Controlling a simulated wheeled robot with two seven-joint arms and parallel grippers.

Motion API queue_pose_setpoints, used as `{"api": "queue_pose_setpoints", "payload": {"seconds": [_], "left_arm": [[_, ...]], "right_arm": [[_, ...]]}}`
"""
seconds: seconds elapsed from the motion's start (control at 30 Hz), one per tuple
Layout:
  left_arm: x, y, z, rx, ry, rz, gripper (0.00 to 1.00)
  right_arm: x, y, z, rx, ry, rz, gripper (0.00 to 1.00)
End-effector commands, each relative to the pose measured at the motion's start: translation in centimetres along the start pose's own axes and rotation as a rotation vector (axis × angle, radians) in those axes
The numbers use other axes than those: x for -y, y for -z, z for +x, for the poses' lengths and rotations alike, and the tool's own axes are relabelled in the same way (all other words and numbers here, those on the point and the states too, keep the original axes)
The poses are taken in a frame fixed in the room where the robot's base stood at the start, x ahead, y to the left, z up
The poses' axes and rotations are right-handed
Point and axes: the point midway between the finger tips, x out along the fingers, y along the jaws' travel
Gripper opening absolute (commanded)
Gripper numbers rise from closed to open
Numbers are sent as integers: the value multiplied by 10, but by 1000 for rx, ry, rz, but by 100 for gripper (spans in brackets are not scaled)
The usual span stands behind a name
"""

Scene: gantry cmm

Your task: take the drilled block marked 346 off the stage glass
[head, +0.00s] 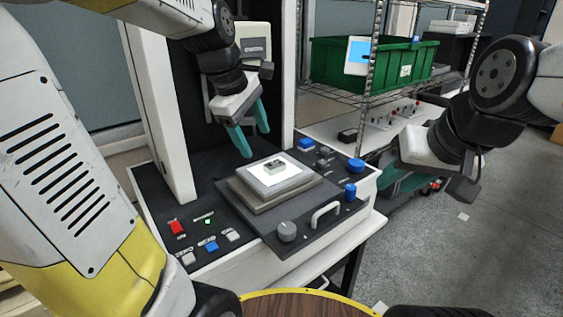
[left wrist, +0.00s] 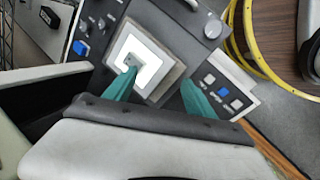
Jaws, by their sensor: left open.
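A small dark grey drilled block (head: 274,165) lies on the lit white stage glass (head: 292,178) of the measuring machine. Its marking is too small to read. My left gripper (head: 256,143) is open and empty, its teal fingers pointing down above the back left of the stage. In the left wrist view the block (left wrist: 131,61) shows on the glass (left wrist: 152,68), partly covered by the tip of one finger; the other finger is over the stage's dark border. My right gripper (head: 400,182) is at the right, away from the machine, its fingers partly hidden.
Knobs and buttons surround the stage, including a red button (head: 176,227) and a blue knob (head: 356,165). A white handle (head: 325,214) stands at the front. White columns (head: 160,110) rise behind. A green crate (head: 400,62) sits on a wire shelf at the back right.

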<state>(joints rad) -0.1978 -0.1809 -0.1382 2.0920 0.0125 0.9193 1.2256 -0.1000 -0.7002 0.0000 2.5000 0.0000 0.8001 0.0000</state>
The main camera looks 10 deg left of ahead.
Motion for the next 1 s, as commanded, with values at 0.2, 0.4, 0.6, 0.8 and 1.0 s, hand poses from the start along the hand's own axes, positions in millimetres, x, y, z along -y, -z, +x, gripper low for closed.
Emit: {"api": "queue_pose_setpoints", "payload": {"seconds": [0.2, 0.4, 0.6, 0.8, 1.0], "left_arm": [[-52, 25, 51, -37, 119, -613, 64], [-80, 39, 90, -116, 175, -1019, 64], [-88, 44, 107, -153, 187, -1166, 64], [-83, 44, 128, -154, 188, -1173, 64], [-79, 41, 155, -154, 189, -1172, 64]], "right_arm": [[0, 0, 0, 0, 0, 0, 33], [0, 0, 0, 0, 0, 0, 33], [0, 0, 0, 0, 0, 0, 33], [0, 0, 0, 0, 0, 0, 33], [0, 0, 0, 0, 0, 0, 33]]}}
